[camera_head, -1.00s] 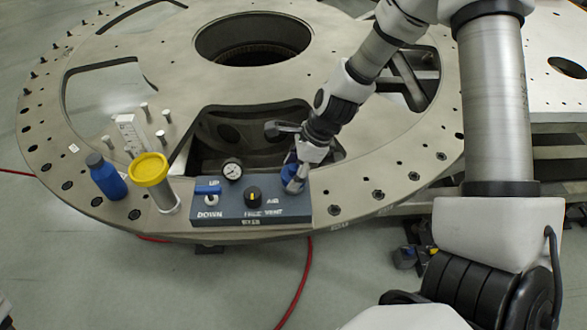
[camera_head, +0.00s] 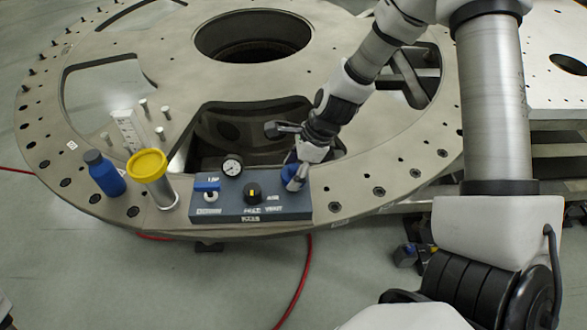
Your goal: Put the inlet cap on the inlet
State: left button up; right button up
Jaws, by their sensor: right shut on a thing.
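My right gripper (camera_head: 295,180) is at the right end of the grey-blue control box and is shut on a small blue thing (camera_head: 290,159), which I take to be the inlet cap. The gripper and wrist hide most of it. The inlet is not clearly visible; the gripper covers that corner of the box. I cannot tell whether the cap touches the inlet. The control box (camera_head: 228,210) sits on the front rim of the turret plate (camera_head: 400,160).
On the box are a gauge (camera_head: 232,167), a blue-handled switch (camera_head: 208,186) and a black knob (camera_head: 253,191). A yellow-topped cylinder (camera_head: 147,164) and a blue bottle (camera_head: 104,175) stand left of it. An opening in the plate lies behind the box. A red hose (camera_head: 299,277) hangs below.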

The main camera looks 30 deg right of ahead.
jog(key=shift+f+b, duration=0.35)
jog(key=shift+f, duration=0.15)
dwell(0.4)
jog(key=o, duration=1.1)
jog(key=shift+o, duration=0.2)
jog(key=shift+r, duration=0.1)
notch_tip(320, 180, up, 7)
jog(key=p, duration=0.7)
jog(key=shift+p, duration=0.35)
